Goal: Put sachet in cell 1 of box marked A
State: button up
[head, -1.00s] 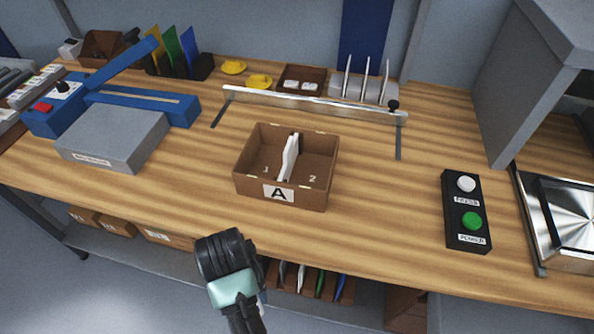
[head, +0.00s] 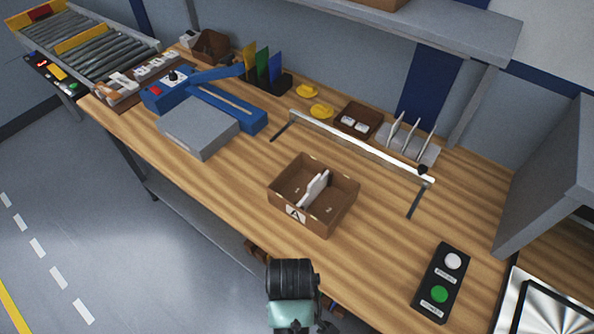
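The brown box marked A (head: 340,222) stands open on the workbench, with its white A label on the front. Marks for cells 1 and 2 show on its floor, 1 on the left and 2 on the right. A white upright piece (head: 315,188) stands between the cells; I cannot tell whether it is a divider or an item. Small white packets lie in a brown tray (head: 373,113) at the back; they may be sachets, but are too small to tell. My arm shows at the bottom edge, in front of the bench; no gripper fingers show.
A metal rail (head: 360,149) on legs spans behind the box. A grey and blue machine (head: 198,127) stands left, and a black button panel (head: 441,283) right. Yellow pieces (head: 321,111) and a white rack (head: 409,143) stand at the back. Wood around the box is clear.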

aim_at(297, 191)
jog(key=i, duration=1.4)
